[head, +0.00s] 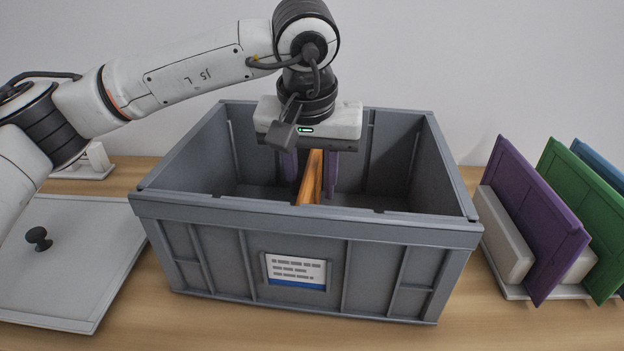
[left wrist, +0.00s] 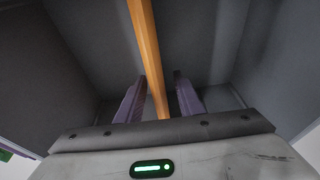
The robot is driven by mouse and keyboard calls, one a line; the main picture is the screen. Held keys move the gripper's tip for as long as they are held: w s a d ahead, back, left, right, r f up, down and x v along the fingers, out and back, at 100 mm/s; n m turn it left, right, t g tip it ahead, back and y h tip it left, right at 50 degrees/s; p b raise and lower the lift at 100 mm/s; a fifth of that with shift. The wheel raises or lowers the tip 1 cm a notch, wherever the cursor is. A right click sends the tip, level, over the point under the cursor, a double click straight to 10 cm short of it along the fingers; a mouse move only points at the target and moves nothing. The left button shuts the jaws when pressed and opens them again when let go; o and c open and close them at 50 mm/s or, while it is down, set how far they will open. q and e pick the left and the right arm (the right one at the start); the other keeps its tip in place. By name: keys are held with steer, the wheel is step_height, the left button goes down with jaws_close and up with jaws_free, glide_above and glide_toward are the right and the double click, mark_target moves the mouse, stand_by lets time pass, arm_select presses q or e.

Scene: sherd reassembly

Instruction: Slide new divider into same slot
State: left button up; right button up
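The grey crate (head: 215,244) stands in the middle of the table with a label on its front. An orange divider (head: 312,178) stands on edge inside it, running front to back near the middle; it also shows in the left wrist view (left wrist: 145,40). My left gripper (head: 311,170) points down into the crate. Its two purplish fingers (left wrist: 160,98) are on either side of the divider, with a gap visible on each side, so it is open. The divider's lower edge and its slot are hidden. My right gripper is out of view.
At the right a pale rack (head: 503,235) holds a purple divider (head: 530,220), a green divider (head: 585,215) and a blue divider (head: 600,165). A grey lid (head: 75,275) with a dark knob lies at the left. A white holder (head: 85,165) stands behind it.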

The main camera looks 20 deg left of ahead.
arm_select(q)
steer(key=shift+f, duration=0.25)
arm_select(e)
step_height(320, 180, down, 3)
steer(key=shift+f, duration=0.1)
arm_select(q)
steer(key=p+v, duration=0.2)
steer(key=v, duration=0.8)
steer(key=shift+r, duration=0.4)
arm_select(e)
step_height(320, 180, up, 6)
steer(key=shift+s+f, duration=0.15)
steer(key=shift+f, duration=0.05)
